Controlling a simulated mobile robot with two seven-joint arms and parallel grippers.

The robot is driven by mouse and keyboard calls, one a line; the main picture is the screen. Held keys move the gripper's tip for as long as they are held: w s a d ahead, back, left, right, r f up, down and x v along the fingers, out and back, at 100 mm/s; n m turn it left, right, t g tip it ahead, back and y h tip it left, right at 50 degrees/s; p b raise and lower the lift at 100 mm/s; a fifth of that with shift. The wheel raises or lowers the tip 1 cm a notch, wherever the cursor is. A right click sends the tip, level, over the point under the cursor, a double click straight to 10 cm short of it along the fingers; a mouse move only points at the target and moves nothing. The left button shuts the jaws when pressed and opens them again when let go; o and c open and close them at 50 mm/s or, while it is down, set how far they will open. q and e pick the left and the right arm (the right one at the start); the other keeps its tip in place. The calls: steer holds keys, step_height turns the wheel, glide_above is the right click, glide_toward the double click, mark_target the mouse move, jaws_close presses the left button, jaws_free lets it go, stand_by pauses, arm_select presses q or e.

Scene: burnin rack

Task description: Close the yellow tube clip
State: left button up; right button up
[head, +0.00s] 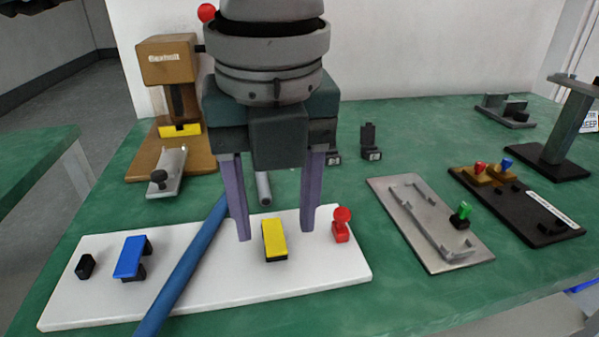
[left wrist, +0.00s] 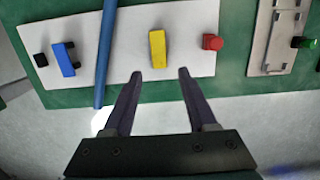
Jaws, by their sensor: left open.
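The yellow tube clip (head: 274,239) sits on the white board (head: 200,302), on a small dark base; it also shows in the left wrist view (left wrist: 157,49). My left gripper (head: 278,236) is open, its two purple fingers pointing down, one to each side of the clip in the head view. In the left wrist view the fingertips (left wrist: 160,74) lie just short of the clip's near end, with nothing between them. I cannot tell how high they are above the board. My right gripper is not in view.
A blue tube (head: 180,272) slants across the board left of the clip. A blue clip (head: 131,257) stands further left. A red knob (head: 342,222) stands close on the right. A grey plate (head: 400,220) with a green-handled part (head: 460,213) lies further right.

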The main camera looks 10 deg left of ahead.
arm_select(q)
step_height(320, 180, up, 7)
steer(key=shift+s+d, duration=0.15)
steer(key=shift+s, duration=0.3)
steer(key=shift+p, duration=0.3)
